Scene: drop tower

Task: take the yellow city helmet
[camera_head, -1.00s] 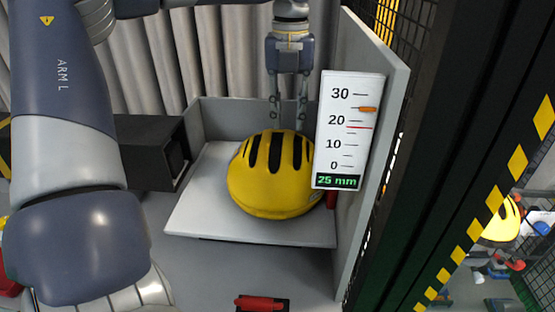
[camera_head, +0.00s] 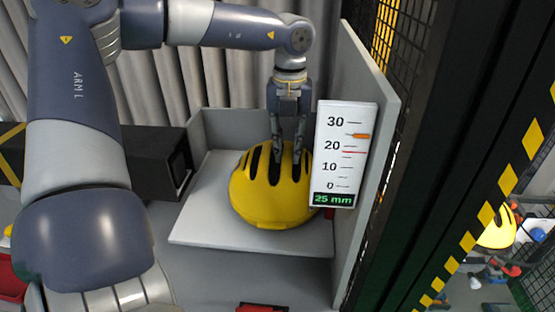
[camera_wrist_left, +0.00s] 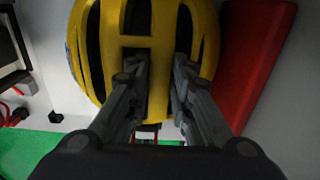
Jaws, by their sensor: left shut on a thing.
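The yellow city helmet (camera_head: 262,200) with dark vent slots sits on a light grey plate (camera_head: 205,235) in the head view. It fills the upper middle of the left wrist view (camera_wrist_left: 135,60). My left gripper (camera_head: 288,165) comes down from above onto the top of the helmet. Its fingers (camera_wrist_left: 155,75) reach into the vent slots and are shut on a yellow rib between them. The fingertips are partly hidden in the slots. My right gripper is not in view.
A white gauge (camera_head: 343,155) reading 25 mm stands right of the helmet, in front of a grey side panel (camera_head: 372,180). A dark box (camera_head: 150,165) stands to the left. A red handle (camera_head: 262,308) lies at the front. Black mesh fencing and a striped post are at the right.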

